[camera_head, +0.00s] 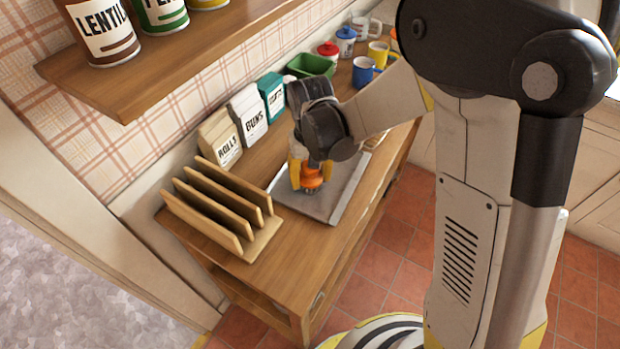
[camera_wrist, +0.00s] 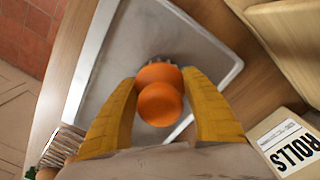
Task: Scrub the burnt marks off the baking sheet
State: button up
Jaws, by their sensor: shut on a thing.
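The baking sheet (camera_head: 322,208) is a grey metal tray with a raised rim, lying flat on the wooden table. It also fills the upper middle of the wrist view (camera_wrist: 132,45). My gripper (camera_head: 311,174) is over the sheet, pointing down. Its yellow fingers (camera_wrist: 160,82) are shut on an orange round-knobbed scrubber (camera_wrist: 160,103), one finger on each side. Short bristles peek out beyond the knob in the wrist view. The scrubber is at or just above the sheet; I cannot tell if it touches. I see no clear burnt marks; the scrubber and gripper hide part of the sheet.
A wooden slotted rack (camera_head: 215,215) stands left of the sheet. Bags for rolls (camera_head: 221,142) and buns (camera_head: 248,115), plus a teal packet (camera_head: 272,95), line the wall. A green bin (camera_head: 310,66) and mugs (camera_head: 364,72) stand farther back. A shelf (camera_head: 150,75) overhangs the left.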

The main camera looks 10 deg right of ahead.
notch_tip(320, 180, up, 2)
jog(key=shift+r+p, duration=0.2)
jog(key=shift+p, duration=0.1)
jog(key=shift+w+d+r+p, duration=0.15)
jog(key=shift+w+r+p, duration=0.05)
jog(key=shift+r+p, duration=1.75)
jog(key=shift+r, duration=0.85)
jog(key=shift+s+f+b, duration=0.1)
jog(key=shift+f+b, duration=0.1)
jog(key=shift+b, duration=0.1)
